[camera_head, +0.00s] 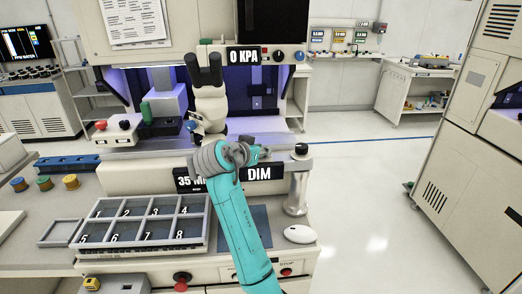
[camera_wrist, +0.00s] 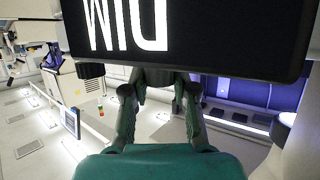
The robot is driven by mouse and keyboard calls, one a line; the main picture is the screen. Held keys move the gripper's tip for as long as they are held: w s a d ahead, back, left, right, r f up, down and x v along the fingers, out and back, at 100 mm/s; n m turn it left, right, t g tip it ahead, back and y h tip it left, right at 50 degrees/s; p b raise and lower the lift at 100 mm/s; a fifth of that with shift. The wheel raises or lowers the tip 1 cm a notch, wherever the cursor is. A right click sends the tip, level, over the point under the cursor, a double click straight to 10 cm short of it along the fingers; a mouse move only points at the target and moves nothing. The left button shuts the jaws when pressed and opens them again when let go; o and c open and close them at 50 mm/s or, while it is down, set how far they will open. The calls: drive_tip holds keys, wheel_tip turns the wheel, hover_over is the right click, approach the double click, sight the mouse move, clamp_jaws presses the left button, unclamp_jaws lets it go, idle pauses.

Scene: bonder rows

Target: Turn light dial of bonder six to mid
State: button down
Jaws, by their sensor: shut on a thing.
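The bonder (camera_head: 130,170) is a cream machine in front of me. Its black display (camera_head: 258,173) reads DIM in the head view; in the wrist view the display (camera_wrist: 185,30) is close and upside down. My gripper (camera_head: 250,154) is at the bonder's front, just above this display. In the wrist view my gripper (camera_wrist: 159,92) has its two fingers shut on a small dark knob, the light dial (camera_wrist: 156,78), just beyond the display's edge. The dial is mostly hidden by the fingers and display, and its pointer cannot be seen. No bonder number is readable.
The microscope head (camera_head: 208,100) with black eyepieces stands right behind my gripper. A black-topped post (camera_head: 298,180) stands to the right. A numbered tray (camera_head: 140,245) and a white mouse (camera_head: 299,234) lie on the bench. The floor (camera_head: 375,200) at right is clear.

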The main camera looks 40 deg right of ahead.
drive_tip(key=shift+f+m+g, duration=0.1)
drive_tip(key=shift+m+g, duration=0.5)
drive_tip(key=shift+g, duration=0.1)
drive_tip(key=c, duration=0.9)
unclamp_jaws()
drive_tip(key=v, duration=0.7)
drive_tip(key=shift+a, duration=0.2)
